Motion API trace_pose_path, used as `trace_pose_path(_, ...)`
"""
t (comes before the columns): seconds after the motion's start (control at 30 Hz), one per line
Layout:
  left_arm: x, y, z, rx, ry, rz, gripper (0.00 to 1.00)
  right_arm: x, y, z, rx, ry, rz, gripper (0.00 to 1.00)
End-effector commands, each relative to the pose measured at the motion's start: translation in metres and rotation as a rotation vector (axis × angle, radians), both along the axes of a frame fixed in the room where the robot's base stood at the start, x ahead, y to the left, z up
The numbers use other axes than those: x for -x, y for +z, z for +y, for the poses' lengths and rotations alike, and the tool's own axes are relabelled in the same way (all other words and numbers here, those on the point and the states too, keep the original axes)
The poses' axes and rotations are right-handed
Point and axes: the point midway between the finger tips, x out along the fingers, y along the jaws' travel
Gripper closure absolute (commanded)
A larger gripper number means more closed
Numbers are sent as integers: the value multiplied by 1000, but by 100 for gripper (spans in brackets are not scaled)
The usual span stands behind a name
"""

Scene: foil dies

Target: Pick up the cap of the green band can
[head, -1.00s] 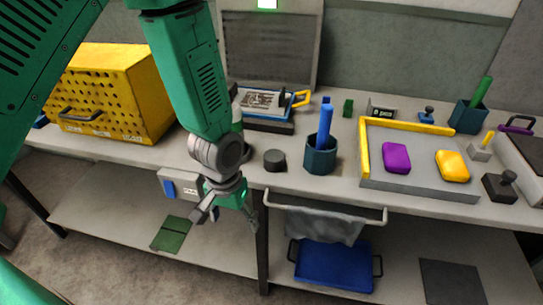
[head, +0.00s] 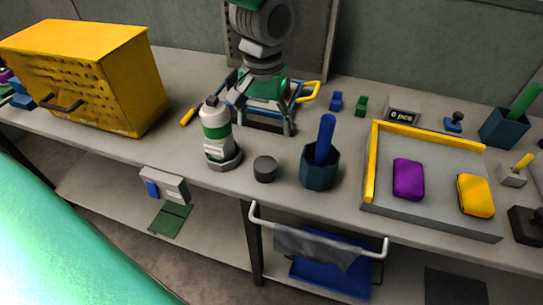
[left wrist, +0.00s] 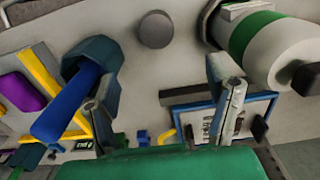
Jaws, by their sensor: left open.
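My left gripper (head: 262,100) is behind and right of the can, over the blue-framed board, apart from the can. In the left wrist view the left gripper (left wrist: 166,92) is open with nothing between its fingers. My right gripper is not in view.
A dark round puck (head: 265,169) and a teal cup (head: 320,168) holding a blue stick stand right of the can. The blue-framed board (head: 262,124) lies behind. A yellow perforated box (head: 140,85) is left. A grey tray (head: 430,218) holds purple and yellow blocks.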

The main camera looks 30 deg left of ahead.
Motion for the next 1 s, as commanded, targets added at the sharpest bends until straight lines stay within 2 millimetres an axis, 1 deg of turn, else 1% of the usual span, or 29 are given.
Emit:
trace_pose_path(0.2, 2, -44, -1, -2, -2, 8, 28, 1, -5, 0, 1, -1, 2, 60)
trace_pose_path(0.33, 0, -68, 1, 2, -2, 7, 28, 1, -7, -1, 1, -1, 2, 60)
trace_pose_path(0.4, 0, -76, 2, 2, -2, 6, 28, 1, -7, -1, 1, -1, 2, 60)
trace_pose_path(0.57, 1, -85, 4, 4, -2, 3, 28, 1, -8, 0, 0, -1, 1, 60)
trace_pose_path(0.63, 2, -92, 3, 3, -1, 5, 28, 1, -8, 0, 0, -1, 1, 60)
trace_pose_path(0.8, 5, -119, 3, 2, -1, 7, 28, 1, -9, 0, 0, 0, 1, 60)
trace_pose_path(0.9, 4, -130, 1, 0, -2, 5, 28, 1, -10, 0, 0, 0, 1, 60)
trace_pose_path(1.0, 4, -134, 0, 0, -3, 3, 28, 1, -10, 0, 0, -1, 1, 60)
